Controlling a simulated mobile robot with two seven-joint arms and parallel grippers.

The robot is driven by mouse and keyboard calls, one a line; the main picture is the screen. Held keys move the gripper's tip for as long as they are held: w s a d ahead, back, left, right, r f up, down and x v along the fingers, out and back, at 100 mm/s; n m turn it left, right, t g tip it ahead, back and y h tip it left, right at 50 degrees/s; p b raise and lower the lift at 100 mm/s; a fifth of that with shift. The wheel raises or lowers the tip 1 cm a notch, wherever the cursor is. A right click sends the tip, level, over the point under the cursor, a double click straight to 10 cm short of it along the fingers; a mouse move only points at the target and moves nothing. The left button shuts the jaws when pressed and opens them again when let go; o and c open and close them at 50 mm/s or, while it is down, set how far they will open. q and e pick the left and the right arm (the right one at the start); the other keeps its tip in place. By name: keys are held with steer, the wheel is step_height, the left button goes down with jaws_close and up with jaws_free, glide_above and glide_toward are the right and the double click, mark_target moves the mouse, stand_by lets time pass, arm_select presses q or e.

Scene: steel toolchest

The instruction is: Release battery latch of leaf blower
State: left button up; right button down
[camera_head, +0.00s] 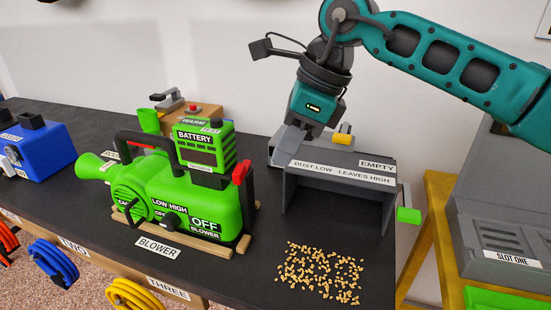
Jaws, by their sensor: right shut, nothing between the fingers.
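The leaf blower (178,192) is a green machine with a black handle, lying on a wooden stand and facing left. Its green block marked BATTERY (205,146) stands upright on top of the body. A red-tipped black lever (243,174) stands at the blower's right end, beside the battery; I cannot tell whether it is the latch. My right gripper (290,146) is shut and empty, pointing down to the right of the battery, by the grey box's upper left edge. It is apart from the blower. My left gripper is not in view.
A grey open-front box (337,206) marked EMPTY stands right of the blower, with tan pellets (322,272) before it. A blue machine (40,148) is at the left. Coiled cables (135,296) hang at the front edge. A grey case (503,240) is at the right.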

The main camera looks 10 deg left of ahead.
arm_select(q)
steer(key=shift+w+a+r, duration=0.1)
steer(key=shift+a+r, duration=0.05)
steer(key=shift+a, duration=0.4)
arm_select(e)
steer(key=v, duration=0.7)
steer(key=shift+s+a+r, duration=0.15)
steer(key=shift+s+a, duration=0.05)
steer(key=shift+s, duration=0.05)
